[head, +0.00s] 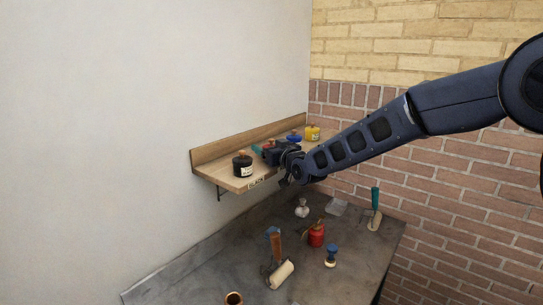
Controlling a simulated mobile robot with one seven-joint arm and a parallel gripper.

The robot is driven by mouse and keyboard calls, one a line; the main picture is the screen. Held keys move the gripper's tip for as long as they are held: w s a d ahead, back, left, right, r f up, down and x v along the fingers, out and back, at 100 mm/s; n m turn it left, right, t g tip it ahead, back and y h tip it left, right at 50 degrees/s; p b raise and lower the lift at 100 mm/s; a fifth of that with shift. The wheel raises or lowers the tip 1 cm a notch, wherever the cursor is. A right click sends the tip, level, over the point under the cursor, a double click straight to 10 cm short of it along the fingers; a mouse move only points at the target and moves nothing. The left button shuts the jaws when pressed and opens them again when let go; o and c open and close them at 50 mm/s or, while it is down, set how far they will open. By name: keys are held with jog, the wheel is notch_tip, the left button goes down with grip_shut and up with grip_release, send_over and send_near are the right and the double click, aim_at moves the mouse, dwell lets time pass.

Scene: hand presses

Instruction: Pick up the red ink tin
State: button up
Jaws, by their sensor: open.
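My gripper (267,154) is over the wooden wall shelf, reaching in from the right, and is open. A small patch of red (268,147) shows at its fingers and may be the red ink tin. My gripper hides most of it, so I cannot tell whether the fingers are around it or only in front of it. On the same shelf (229,181), a black tin (243,167) stands at the left end. A blue tin (294,137) and a yellow tin (313,133) stand toward the right end.
Below is a dark bench (190,281) holding a red can (316,236), a roller with a wooden handle (281,274), a teal-handled tool (375,210) and a blue-topped tool (331,255). A teal piece (257,150) shows beside my gripper. Walls stand behind the shelf and at right.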

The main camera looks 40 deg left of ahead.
jog(key=c, duration=1.2)
notch_tip(320, 180, up, 20)
